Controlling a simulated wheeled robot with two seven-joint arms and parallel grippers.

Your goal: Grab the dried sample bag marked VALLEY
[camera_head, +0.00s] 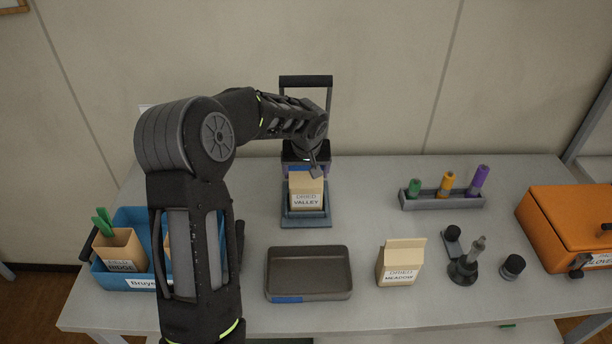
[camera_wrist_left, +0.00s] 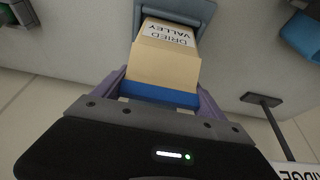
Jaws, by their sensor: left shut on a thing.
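The tan bag marked DRIED VALLEY (camera_head: 306,193) stands upright on a small blue-grey tray (camera_head: 306,223) at the back middle of the table. My left gripper (camera_head: 308,165) reaches in from behind and above it and is shut on its top. In the left wrist view the bag (camera_wrist_left: 166,62) lies between the purple fingers (camera_wrist_left: 160,92), with its label facing away from the gripper and a blue band across its near end. I cannot tell whether the bag touches the tray. My right gripper is not in view.
A dark grey tray (camera_head: 309,275) lies in front. The DRIED MEADOW bag (camera_head: 400,263) stands to its right. A blue crate (camera_head: 130,217) with the tan RIDGE-side container (camera_head: 121,249) is at left. A rack (camera_head: 443,201) of coloured tubes and an orange box (camera_head: 570,225) are at right.

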